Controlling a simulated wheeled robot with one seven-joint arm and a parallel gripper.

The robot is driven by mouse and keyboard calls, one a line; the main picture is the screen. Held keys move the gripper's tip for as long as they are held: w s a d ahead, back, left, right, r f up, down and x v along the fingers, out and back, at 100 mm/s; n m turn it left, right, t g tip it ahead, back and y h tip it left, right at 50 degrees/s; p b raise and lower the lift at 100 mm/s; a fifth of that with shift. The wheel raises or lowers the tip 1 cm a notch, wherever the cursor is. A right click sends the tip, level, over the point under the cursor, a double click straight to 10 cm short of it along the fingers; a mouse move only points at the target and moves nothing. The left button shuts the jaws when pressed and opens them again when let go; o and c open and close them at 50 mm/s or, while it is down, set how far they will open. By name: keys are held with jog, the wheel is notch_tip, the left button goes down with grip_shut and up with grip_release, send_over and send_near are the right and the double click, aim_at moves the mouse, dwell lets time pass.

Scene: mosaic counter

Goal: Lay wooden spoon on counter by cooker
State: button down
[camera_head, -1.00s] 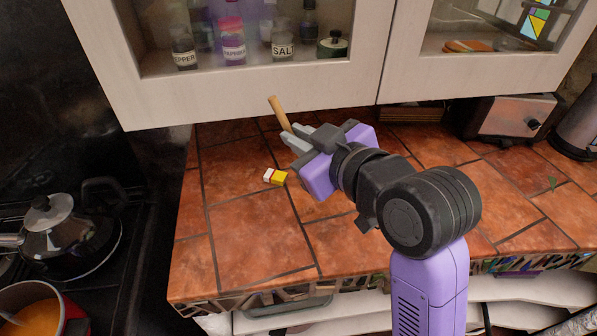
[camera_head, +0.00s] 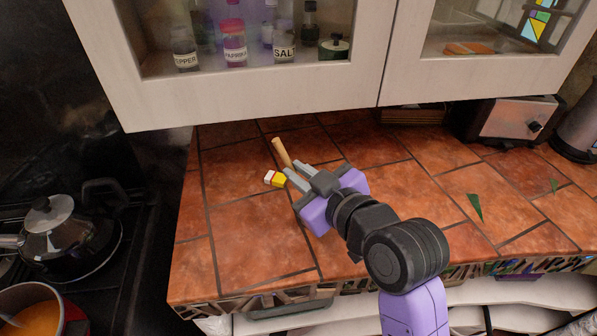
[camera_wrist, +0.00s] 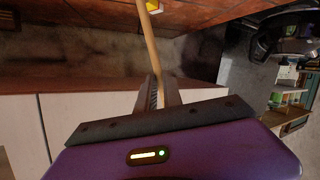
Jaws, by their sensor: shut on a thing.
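The wooden spoon (camera_head: 281,152) shows as a light wooden stick jutting from my gripper's fingertips, over the back of the tiled counter (camera_head: 260,235). My gripper (camera_head: 291,170) is shut on it. In the wrist view the spoon (camera_wrist: 151,45) runs up from between the fingers (camera_wrist: 157,92). Its other end is hidden by the gripper, and I cannot tell whether it touches the tiles. The black cooker (camera_head: 120,265) is at the left, beside the counter's left edge.
A small red, white and yellow box (camera_head: 274,178) lies just left of the fingers. The wall cabinet (camera_head: 250,98) hangs above. A toaster (camera_head: 510,118) is at the right. The counter's front left is clear.

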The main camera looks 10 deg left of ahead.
jog(key=c, duration=1.5)
grip_release()
jog(key=shift+f, duration=0.1)
jog(key=v, duration=1.2)
jog(key=shift+b, duration=0.4)
